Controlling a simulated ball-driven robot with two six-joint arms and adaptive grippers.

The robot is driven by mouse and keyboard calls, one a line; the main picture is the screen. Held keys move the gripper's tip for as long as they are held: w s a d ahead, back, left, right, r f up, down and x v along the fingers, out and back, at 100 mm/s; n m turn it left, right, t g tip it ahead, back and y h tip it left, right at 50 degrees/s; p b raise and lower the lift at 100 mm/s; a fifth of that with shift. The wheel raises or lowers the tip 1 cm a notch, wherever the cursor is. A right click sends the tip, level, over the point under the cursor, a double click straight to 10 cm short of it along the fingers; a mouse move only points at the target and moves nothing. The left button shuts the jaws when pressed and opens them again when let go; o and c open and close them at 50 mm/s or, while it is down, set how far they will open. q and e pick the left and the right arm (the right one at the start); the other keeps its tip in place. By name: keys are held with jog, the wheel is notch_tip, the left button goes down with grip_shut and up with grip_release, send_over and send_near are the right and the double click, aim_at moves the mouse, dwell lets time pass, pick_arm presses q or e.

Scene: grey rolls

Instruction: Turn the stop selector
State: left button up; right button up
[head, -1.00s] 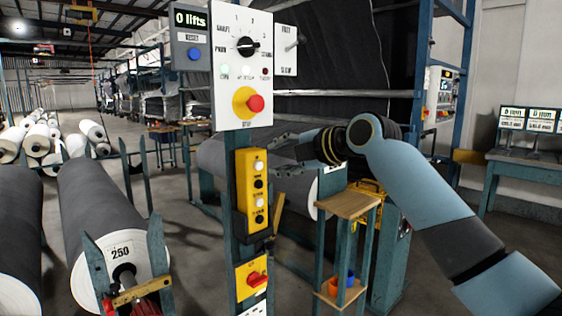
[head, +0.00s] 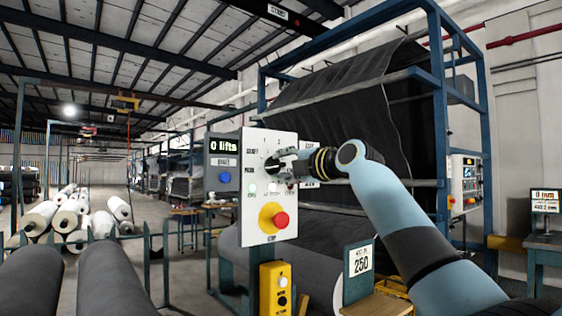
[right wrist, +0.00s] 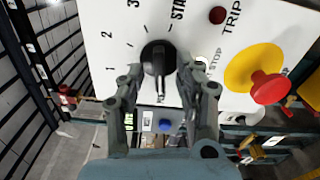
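The stop selector is a black rotary knob (right wrist: 158,62) on a white panel (head: 253,215), with the marks 1, 2, 3 and STA... around it in the right wrist view. In the head view the knob (head: 272,163) is partly hidden by my gripper. My right gripper (head: 285,160) is at the panel's upper part. In the right wrist view my right gripper (right wrist: 158,85) has its two fingers apart on either side of the knob's lower end. No clear contact shows. My left gripper is not in view.
A red stop button (head: 280,220) on a yellow base sits lower on the same panel. A grey box (head: 222,165) with "0 lifts" and a blue button is beside it. A yellow pendant box (head: 275,290) hangs below. Grey rolls (head: 110,280) lie at lower left.

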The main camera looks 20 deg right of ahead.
jog(key=shift+w+a, duration=0.2)
jog(key=shift+w, duration=0.2)
jog(key=shift+c, duration=0.4)
grip_shut()
